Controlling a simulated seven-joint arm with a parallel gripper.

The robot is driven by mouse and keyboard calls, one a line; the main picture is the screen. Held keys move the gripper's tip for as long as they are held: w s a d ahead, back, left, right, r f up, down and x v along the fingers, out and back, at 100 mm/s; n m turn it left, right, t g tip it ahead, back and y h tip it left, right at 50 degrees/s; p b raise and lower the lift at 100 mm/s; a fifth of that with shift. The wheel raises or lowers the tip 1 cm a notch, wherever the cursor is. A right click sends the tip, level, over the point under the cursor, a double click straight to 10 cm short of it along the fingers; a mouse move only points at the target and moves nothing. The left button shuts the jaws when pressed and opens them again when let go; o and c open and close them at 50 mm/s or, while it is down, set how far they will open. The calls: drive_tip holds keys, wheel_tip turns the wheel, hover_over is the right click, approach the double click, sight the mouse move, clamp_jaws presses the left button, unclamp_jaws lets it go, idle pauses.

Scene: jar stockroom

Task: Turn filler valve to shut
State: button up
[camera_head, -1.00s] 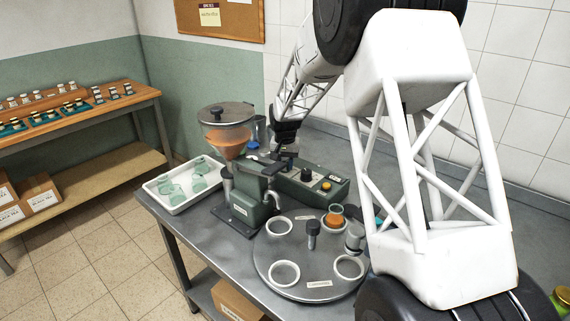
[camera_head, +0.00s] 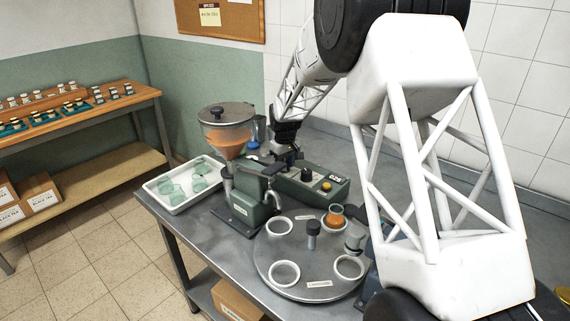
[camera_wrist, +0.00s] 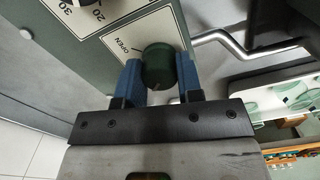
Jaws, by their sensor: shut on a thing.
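The filler machine (camera_head: 250,205) is a green unit on the steel table, topped by a clear hopper (camera_head: 226,133) of orange powder. In the wrist view its valve knob (camera_wrist: 158,68) is a dark green round knob beside a white plate (camera_wrist: 122,45) marked OPEN. My gripper (camera_wrist: 160,82) has its two blue fingers on either side of the knob, shut on it. The knob's pointer is not clear to me. In the head view my gripper (camera_head: 288,153) is at the back of the filler, and the knob is hidden there.
A round turntable (camera_head: 312,262) with several ring seats stands in front; an orange-filled jar (camera_head: 335,216) sits at its back. A white tray (camera_head: 160,190) of glass jars is at left. A bent metal rod (camera_wrist: 222,42) passes near the knob. A shelf with jars stands far left.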

idle(0.3)
drive_tip(key=o, duration=0.9)
drive_tip(key=shift+r, duration=0.15)
drive_tip(key=shift+r, duration=3.75)
drive_tip(key=shift+s+r, duration=0.1)
